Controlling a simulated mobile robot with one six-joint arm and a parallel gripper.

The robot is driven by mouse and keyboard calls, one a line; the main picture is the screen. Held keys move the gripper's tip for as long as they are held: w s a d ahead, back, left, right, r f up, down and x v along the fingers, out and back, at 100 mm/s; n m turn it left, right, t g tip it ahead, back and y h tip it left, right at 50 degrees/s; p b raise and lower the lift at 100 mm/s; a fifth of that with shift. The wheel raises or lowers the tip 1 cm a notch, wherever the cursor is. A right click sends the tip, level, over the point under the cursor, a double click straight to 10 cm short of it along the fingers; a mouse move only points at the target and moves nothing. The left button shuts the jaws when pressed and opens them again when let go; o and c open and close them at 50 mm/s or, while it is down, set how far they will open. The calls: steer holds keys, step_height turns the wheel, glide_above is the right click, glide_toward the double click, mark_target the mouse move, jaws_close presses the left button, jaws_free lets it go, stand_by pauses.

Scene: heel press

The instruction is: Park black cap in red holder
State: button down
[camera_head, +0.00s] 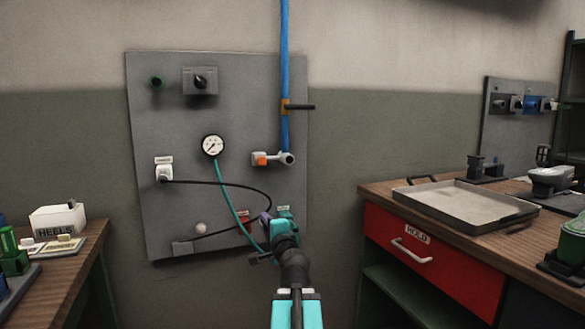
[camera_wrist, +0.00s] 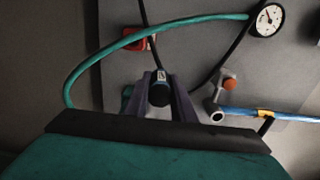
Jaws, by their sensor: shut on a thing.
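My gripper (camera_wrist: 160,76) has its two dark purple fingers shut on the black cap (camera_wrist: 158,95), a rounded black piece with a small white mark at its end. A black cable runs toward it from the top of the wrist view. The red holder (camera_wrist: 136,40) is on the grey panel, beyond and slightly left of the fingertips. In the head view, the red holder (camera_head: 245,216) shows just left of my gripper (camera_head: 265,219), partly hidden. The cap cannot be made out in the head view. The cap looks apart from the holder.
The teal hose (camera_head: 227,190) from the gauge (camera_head: 213,145) and a looping black cable (camera_head: 225,184) pass close to my gripper. An orange-tipped valve (camera_head: 262,159) and blue pipe (camera_head: 284,70) are above. Workbenches stand left and right (camera_head: 380,188).

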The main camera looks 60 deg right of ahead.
steer(key=w+a+f+b, duration=0.2)
steer(key=f+b, duration=0.4)
steer(key=b, duration=0.4)
steer(key=shift+w+a+f+b, duration=0.3)
steer(key=shift+a+b, duration=0.1)
steer(key=shift+a, duration=0.35)
stand_by(0.4)
steer(key=shift+x, duration=2.45)
steer(key=shift+r+p, duration=0.1)
steer(key=shift+p, duration=0.65)
stand_by(1.4)
steer(key=shift+w+d, duration=0.3)
steer(key=shift+w, duration=0.1)
stand_by(0.9)
